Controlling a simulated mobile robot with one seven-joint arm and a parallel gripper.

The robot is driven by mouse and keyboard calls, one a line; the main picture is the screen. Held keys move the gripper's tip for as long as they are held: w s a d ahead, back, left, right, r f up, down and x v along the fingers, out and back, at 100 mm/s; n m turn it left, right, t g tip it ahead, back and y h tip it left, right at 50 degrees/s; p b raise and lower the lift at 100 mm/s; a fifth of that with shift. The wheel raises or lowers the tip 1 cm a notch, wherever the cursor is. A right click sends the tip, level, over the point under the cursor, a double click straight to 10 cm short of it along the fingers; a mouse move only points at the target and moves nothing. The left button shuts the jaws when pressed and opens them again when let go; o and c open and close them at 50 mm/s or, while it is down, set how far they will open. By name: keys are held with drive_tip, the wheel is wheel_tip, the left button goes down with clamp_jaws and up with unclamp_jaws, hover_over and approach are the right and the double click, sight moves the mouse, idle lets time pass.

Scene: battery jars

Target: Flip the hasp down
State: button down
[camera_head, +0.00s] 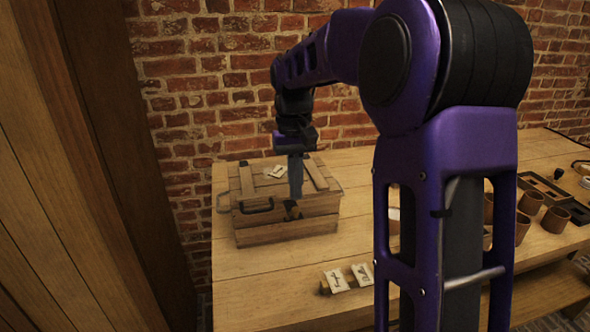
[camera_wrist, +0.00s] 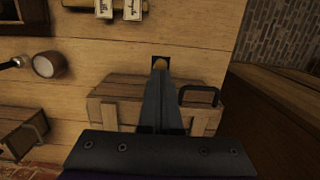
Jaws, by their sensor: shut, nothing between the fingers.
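A wooden chest (camera_head: 325,206) stands on the table near the brick wall, its plank lid closed. It also shows in the wrist view (camera_wrist: 110,112). A small dark metal piece (camera_head: 292,211), which looks like the hasp, is at the chest's front. In the wrist view a dark piece with a tan spot (camera_wrist: 161,61) lies just beyond my fingertips. My gripper (camera_head: 296,193) points down at the chest's front upper edge, fingers together and empty. It also shows in the wrist view (camera_wrist: 160,72). Fingers partly cover the hasp, so its angle and any contact are unclear.
A dark handle (camera_head: 257,205) is on the chest front, left of my gripper. Two marked cards (camera_head: 348,277) stand on the table in front. Several brown cups (camera_head: 530,202) and a dark tray stand at right.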

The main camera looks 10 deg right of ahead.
drive_tip(key=shift+s+f, duration=0.15)
drive_tip(key=shift+f, duration=0.85)
drive_tip(key=shift+s+f, duration=0.1)
drive_tip(key=shift+f, duration=0.05)
